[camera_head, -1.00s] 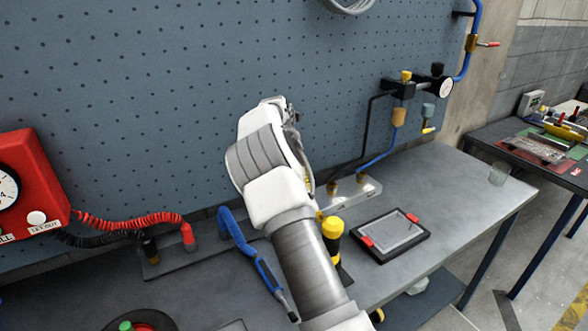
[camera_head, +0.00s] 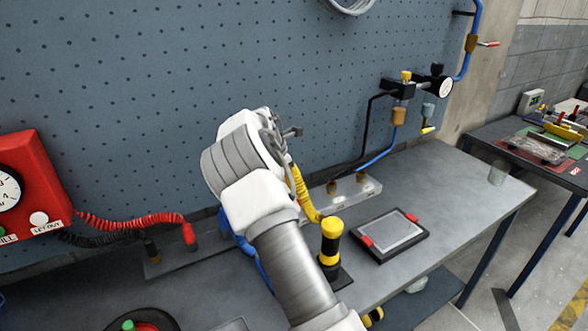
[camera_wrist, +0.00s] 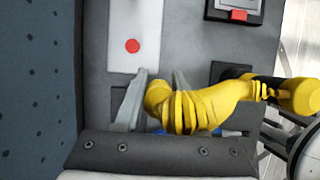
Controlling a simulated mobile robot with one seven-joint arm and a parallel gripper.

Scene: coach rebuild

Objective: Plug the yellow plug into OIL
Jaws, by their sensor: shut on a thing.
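My gripper (camera_wrist: 161,74) shows in the wrist view, its two fingers shut on the yellow plug. The plug's body is mostly hidden between the fingers and behind its yellow coiled cable (camera_wrist: 190,108). In the head view the cable (camera_head: 303,197) hangs from behind my wrist to a yellow-and-black upright post (camera_head: 331,241) on the bench. My fingertips are hidden there by my own arm. A pale block with brass fittings (camera_head: 350,190) lies just right of my wrist. I can read no OIL label. The wrist view shows a pale plate with a red round spot (camera_wrist: 132,46) beyond the fingertips.
A black-framed tablet with red clips (camera_head: 390,236) lies right of the post. A blue cable (camera_head: 262,270) and a socket strip with red and black coiled leads (camera_head: 172,257) are left of my arm. The pegboard (camera_head: 200,80) stands close behind. The bench's right end is mostly clear.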

